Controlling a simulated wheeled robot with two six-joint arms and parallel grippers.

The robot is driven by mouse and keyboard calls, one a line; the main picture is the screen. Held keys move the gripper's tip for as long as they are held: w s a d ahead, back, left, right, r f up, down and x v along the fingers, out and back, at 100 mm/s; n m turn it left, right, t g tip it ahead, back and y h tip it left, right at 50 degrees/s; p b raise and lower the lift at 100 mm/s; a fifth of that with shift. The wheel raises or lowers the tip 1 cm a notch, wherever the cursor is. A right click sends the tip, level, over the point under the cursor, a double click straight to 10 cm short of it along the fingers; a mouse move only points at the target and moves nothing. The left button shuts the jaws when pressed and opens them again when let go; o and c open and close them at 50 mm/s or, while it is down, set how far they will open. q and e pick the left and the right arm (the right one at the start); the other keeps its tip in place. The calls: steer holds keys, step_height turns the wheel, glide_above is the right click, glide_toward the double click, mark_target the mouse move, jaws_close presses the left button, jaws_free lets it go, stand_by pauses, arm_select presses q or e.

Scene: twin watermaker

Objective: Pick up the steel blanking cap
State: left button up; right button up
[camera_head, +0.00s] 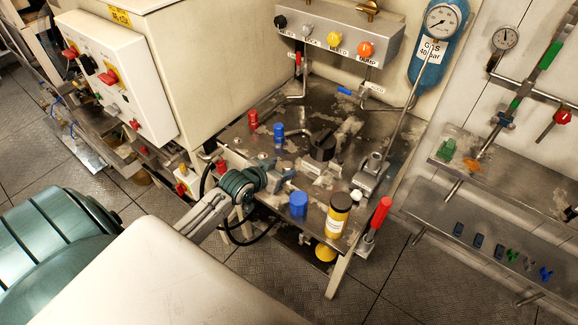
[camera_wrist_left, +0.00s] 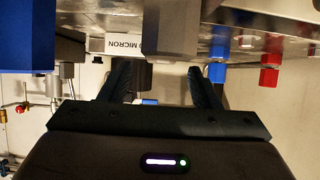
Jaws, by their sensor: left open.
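My left gripper (camera_head: 280,180) reaches in from the left over the front of the steel bench (camera_head: 240,130). It is open, with nothing seen held in it. In the left wrist view its two dark fingers (camera_wrist_left: 160,82) stand apart, with the bench upside down at the top. I cannot surely pick out the steel blanking cap. A small steel piece (camera_head: 262,156) stands on the bench just behind the gripper and may be it. My right gripper is not in view.
Red (camera_head: 253,119) and blue (camera_head: 278,132) fittings stand further back. A red-handled lever (camera_head: 381,212) rises at the right corner.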

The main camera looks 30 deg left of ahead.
mark_target(286, 167)
arm_select(q)
steer(key=shift+w+f, duration=0.2)
steer(key=shift+w, duration=0.15)
steer(key=shift+w+d+f, duration=0.1)
steer(key=shift+w, duration=0.1)
steer(key=p+x, duration=0.1)
steer(key=x, duration=0.3)
steer(key=shift+f, duration=0.1)
steer(key=shift+w+f+p, duration=0.35)
steer(key=shift+w+f, duration=0.1)
steer(key=shift+w, duration=0.05)
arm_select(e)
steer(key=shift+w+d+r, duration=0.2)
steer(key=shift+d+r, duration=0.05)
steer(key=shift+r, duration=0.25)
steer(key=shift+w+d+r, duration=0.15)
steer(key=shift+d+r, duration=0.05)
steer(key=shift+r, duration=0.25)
arm_select(q)
steer(key=c, duration=1.1)
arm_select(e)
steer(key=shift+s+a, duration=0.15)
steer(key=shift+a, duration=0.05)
